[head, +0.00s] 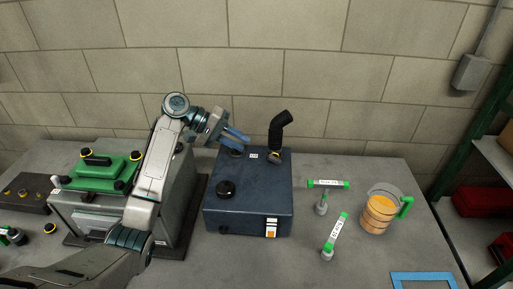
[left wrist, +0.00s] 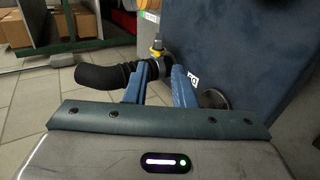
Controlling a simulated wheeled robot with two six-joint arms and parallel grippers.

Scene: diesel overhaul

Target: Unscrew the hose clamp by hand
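A black bent hose (head: 279,132) stands up from the top of a dark blue box-shaped unit (head: 250,190). A small yellow part, which looks like the hose clamp (head: 274,155), sits at the hose's foot. In the left wrist view the hose (left wrist: 105,76) runs past beyond the fingertips, with the yellow clamp part (left wrist: 156,46) above them. My left gripper (head: 238,137) is to the left of the hose, its blue fingers pointing toward it. In the left wrist view its fingers (left wrist: 160,80) are apart, with nothing clearly held between them. My right gripper is out of view.
A black cap (head: 226,188) is on the unit. A grey machine with a green cover (head: 95,170) stands at left. Labelled green-ended tools (head: 335,235) and a jug of amber liquid (head: 380,210) are at right. A blue frame (head: 422,279) marks the front right corner.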

